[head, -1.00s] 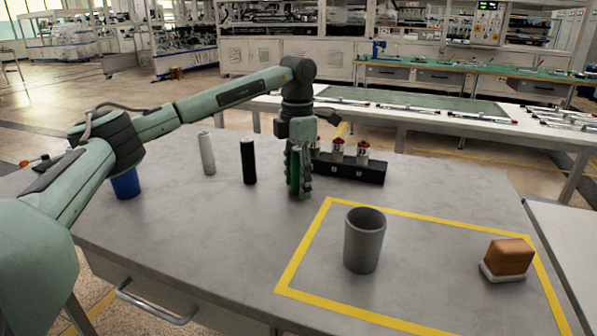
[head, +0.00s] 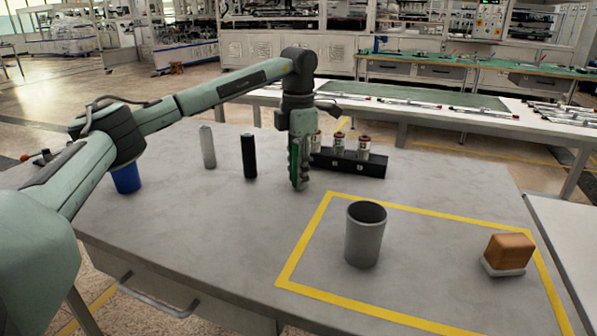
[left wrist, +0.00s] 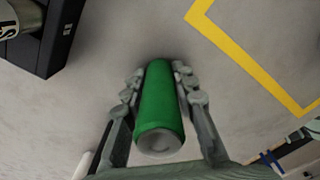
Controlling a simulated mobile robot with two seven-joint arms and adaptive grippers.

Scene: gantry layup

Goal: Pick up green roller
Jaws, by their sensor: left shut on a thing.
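The green roller (left wrist: 160,100) is between the two fingers of my left gripper (left wrist: 163,88) in the left wrist view, with both fingers against its sides. In the head view the green roller (head: 295,160) shows as a narrow upright green strip, mostly hidden by the fingers. My left gripper (head: 299,168) points down there and is shut on the roller, close to the grey table. Whether the roller's lower end touches the table is hard to tell. My right gripper is not in view.
A black rack (head: 345,164) with several small canisters stands close right of the gripper. A black roller (head: 249,157) and a white roller (head: 207,147) stand to its left. A grey cup (head: 365,240) and a brown-topped brush (head: 508,254) are inside the yellow tape outline (head: 420,216).

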